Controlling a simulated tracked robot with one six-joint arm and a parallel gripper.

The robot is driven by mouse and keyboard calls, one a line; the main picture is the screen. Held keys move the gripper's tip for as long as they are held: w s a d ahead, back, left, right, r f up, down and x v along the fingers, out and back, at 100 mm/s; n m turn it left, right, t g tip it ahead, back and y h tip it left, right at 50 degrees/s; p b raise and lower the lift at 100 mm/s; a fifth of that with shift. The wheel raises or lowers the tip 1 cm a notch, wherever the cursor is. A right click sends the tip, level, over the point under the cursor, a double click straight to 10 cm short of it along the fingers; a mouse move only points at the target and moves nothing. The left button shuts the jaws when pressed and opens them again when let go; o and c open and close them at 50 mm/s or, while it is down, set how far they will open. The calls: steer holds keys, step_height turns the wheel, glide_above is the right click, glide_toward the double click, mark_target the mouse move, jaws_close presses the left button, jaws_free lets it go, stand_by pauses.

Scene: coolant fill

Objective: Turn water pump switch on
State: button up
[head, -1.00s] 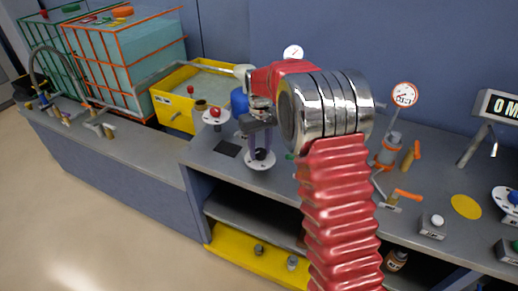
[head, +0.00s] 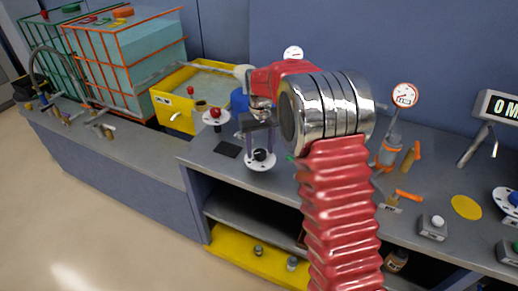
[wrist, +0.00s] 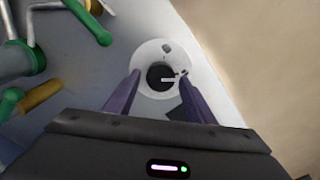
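A round white plate with a black rotary knob (head: 261,155) stands on the grey bench below my gripper (head: 260,147). No label is readable, so I cannot tell whether it is the water pump switch. In the wrist view the black knob (wrist: 160,77) sits at the centre of its white plate, with a small pale mark across it. My gripper (wrist: 159,75) is open. Its two purple fingers lie on either side of the knob with visible gaps. I cannot tell how far above the plate the fingertips are.
A red knob on a white disc (head: 216,114) stands just left, by the yellow tank (head: 180,120). A black square (head: 227,149) lies beside the plate. Green-handled valves (wrist: 92,20) show in the wrist view. A grey box with a white button (head: 433,227) is at right.

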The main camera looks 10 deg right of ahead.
mark_target(261, 153)
steer(key=shift+o, duration=0.4)
steer(key=shift+f, duration=0.1)
step_height(261, 153, up, 14)
steer(key=shift+f, duration=0.15)
stand_by(0.5)
steer(key=s+f, duration=0.4)
steer(key=s+d+r+t, duration=0.1)
steer(key=s+r+t, duration=0.1)
steer(key=s, duration=1.4)
steer(key=s+r+m+t, duration=0.1)
steer(key=s+r+t, duration=0.2)
steer(key=s, duration=1.3)
steer(key=shift+s+d+r+t, duration=0.15)
steer(key=shift+d+r+t, duration=0.2)
steer(key=shift+r, duration=0.5)
